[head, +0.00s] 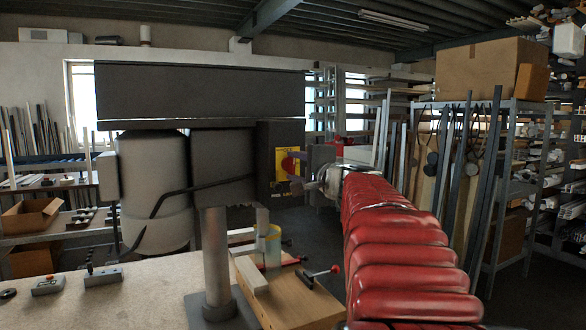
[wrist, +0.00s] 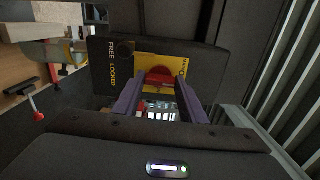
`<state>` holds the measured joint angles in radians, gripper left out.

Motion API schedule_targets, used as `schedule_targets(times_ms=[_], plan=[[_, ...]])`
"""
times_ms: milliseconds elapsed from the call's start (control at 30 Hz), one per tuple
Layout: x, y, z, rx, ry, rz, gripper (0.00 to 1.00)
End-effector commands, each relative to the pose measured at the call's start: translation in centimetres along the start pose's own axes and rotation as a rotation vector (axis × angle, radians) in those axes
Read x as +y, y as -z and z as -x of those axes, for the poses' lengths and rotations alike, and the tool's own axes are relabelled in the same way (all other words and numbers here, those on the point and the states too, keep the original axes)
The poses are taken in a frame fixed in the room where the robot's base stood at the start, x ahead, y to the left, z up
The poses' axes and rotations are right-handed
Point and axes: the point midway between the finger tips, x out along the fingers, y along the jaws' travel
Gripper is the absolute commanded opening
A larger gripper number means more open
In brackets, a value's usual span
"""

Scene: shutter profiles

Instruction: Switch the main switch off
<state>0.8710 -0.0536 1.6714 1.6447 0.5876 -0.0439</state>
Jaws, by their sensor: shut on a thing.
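The main switch is a red knob (wrist: 160,76) on a yellow plate (wrist: 143,60), set in a dark housing (wrist: 105,63) in the wrist view. In the head view the red knob (head: 289,164) and yellow plate (head: 281,175) show left of the gripper. My gripper (wrist: 160,86) has its two purple-grey fingers either side of the knob, shut on it. In the head view my gripper (head: 300,178) reaches the front of the switch and partly hides it. The knob's exact angle is hard to tell. The housing carries the words FREE and LOCKED.
A large dark machine beam (head: 200,90) runs above the switch. A workbench (head: 140,290) with a post and a wooden block (head: 290,300) stands in front. A shelf rack (head: 505,170) stands at the right.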

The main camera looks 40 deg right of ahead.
Motion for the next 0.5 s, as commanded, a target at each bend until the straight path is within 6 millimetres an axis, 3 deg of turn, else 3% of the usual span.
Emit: schedule_targets(times_ms=[433, 467, 500], plan=[[0.49, 0.11, -0.06, -0.001, -0.008, 0.060, 0.15], [0.49, 0.12, -0.06, -0.001, -0.008, 0.060, 0.38], [0.50, 0.13, -0.06, 0.000, -0.008, 0.060, 0.41]])
